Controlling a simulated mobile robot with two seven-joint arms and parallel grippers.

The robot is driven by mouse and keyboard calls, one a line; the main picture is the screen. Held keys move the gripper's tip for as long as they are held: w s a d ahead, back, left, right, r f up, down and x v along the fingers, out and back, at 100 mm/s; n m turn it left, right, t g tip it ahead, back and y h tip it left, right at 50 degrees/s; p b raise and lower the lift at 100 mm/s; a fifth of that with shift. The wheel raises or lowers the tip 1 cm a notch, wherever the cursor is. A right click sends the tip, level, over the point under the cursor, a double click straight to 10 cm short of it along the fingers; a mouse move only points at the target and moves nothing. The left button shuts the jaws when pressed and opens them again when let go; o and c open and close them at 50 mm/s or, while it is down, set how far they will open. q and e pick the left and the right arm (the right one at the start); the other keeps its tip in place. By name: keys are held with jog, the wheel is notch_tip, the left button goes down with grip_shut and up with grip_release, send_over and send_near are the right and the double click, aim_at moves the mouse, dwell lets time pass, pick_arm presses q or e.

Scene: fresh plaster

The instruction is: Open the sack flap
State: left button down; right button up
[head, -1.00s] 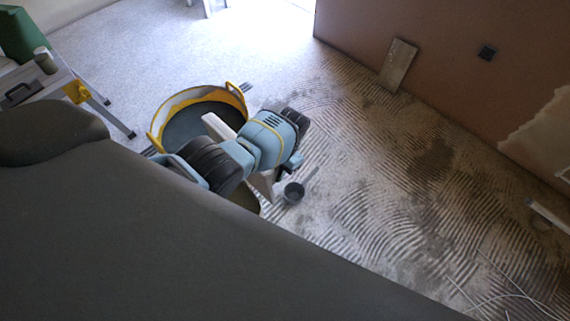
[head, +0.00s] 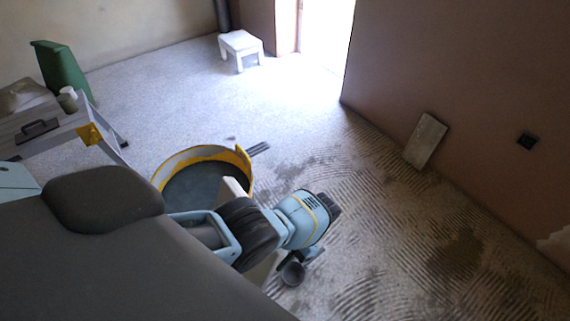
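A slumped grey-beige shape (head: 25,95) lies on the work platform at the left edge. It may be the sack, but it is too small and cut off to be sure, and no flap can be made out. One of my arms, pale blue and black, reaches across the middle of the view above the floor. I see no gripper fingers on it. A pale blue part of mine shows at the left edge, also without fingers. My dark body hides the lower left.
A work platform (head: 88,123) holds a black-handled trowel (head: 38,129) and a small pot (head: 68,99). A green container (head: 62,70) stands behind. A white stool (head: 240,45) stands far back. A board (head: 425,140) leans on the right wall.

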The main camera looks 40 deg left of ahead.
pick_arm(q)
jog(key=shift+f, duration=0.1)
pick_arm(e)
jog(key=shift+s+f, duration=0.1)
jog(key=shift+s, duration=0.3)
pick_arm(q)
jog(key=c, duration=1.4)
grip_release()
jog(key=shift+c, duration=0.2)
jog(key=shift+w, duration=0.1)
pick_arm(e)
jog(key=shift+w, duration=0.15)
pick_arm(q)
jog(key=shift+w+d+r, duration=0.1)
jog(key=shift+w+r, duration=0.15)
jog(key=shift+r, duration=0.05)
jog(key=b+v, duration=0.1)
jog(key=v, duration=0.6)
pick_arm(e)
jog(key=shift+w+f, duration=0.2)
jog(key=shift+f, duration=0.15)
jog(key=shift+s, duration=0.1)
